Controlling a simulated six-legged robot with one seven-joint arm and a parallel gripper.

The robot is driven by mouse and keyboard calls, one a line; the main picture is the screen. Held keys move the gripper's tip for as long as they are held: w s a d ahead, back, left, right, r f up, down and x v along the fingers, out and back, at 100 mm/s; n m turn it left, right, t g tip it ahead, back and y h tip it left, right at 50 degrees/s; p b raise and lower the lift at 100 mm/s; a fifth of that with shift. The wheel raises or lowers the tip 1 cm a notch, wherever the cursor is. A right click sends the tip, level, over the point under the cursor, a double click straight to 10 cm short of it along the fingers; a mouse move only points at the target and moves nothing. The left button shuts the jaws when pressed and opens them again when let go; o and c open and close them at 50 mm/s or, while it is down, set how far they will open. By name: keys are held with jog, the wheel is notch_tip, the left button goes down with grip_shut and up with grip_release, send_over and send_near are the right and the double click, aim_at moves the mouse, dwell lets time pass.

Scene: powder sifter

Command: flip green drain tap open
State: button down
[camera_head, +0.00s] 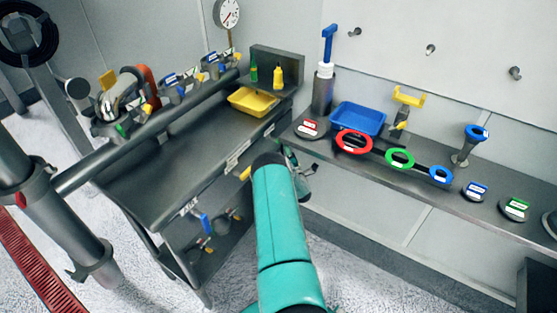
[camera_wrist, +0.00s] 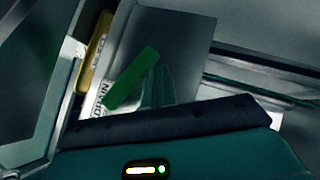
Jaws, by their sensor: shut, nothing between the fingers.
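The green drain tap's flat lever (camera_wrist: 133,80) shows in the wrist view, lying at a slant beside a white label (camera_wrist: 97,99) that reads DRAIN. In the head view I cannot make the lever out; my teal arm covers that part of the bench front. My gripper (camera_head: 301,168) is at the far end of the arm, by the corner where the two benches meet, shut and empty. In the wrist view its dark and teal body fills the bottom, close to the lever. I cannot tell whether it touches the lever.
A yellow lever (camera_wrist: 97,52) sits just left of the green one. The grey bench (camera_head: 165,185) has a yellow tray (camera_head: 253,101) on top and valves below. The right-hand shelf (camera_head: 440,195) holds a blue tray (camera_head: 358,118) and coloured rings.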

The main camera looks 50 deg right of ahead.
jog(key=shift+w+d+r+n+t, duration=0.15)
jog(key=shift+d+r+n+t, duration=0.25)
jog(key=shift+d+r, duration=0.65)
jog(key=shift+d, duration=0.1)
